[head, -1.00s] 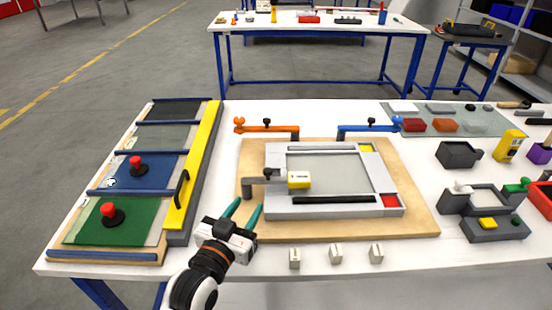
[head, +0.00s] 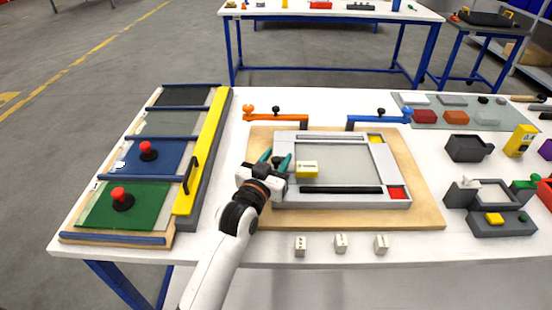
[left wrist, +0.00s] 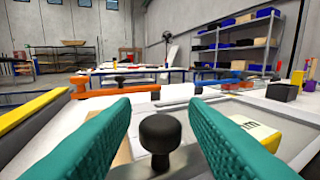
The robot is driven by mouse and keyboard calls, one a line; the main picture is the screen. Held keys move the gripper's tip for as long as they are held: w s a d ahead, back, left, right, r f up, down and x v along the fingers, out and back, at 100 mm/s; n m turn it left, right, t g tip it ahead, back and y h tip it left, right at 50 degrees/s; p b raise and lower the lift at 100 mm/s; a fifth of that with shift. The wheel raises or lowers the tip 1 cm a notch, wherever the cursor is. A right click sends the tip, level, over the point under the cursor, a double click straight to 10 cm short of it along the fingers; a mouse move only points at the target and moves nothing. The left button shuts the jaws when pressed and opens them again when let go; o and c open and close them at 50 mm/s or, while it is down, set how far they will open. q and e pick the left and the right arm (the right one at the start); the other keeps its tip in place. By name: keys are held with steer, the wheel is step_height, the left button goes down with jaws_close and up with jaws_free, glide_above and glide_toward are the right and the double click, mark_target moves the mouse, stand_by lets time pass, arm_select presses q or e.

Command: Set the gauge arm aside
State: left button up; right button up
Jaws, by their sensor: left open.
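The gauge arm is a grey arm with a black knob (left wrist: 164,138) and a yellow block (head: 308,169) at its free end. The yellow block sits over the left side of the light grey frame (head: 400,168) on the wooden board (head: 430,213). My left gripper (head: 275,160) is open and empty at the arm's knob end, hiding most of the grey part in the head view. In the left wrist view its teal fingers (left wrist: 163,128) stand on either side of the knob, with gaps showing on both sides. My right gripper is not in view.
An orange arm (head: 278,116) and a blue arm (head: 378,118) stand behind the frame. A yellow bar with a black handle (head: 191,174) lies left. Several small light blocks (head: 341,243) line the front edge. Grey fixtures (head: 490,215) stand right.

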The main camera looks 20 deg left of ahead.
arm_select(q)
jaws_close()
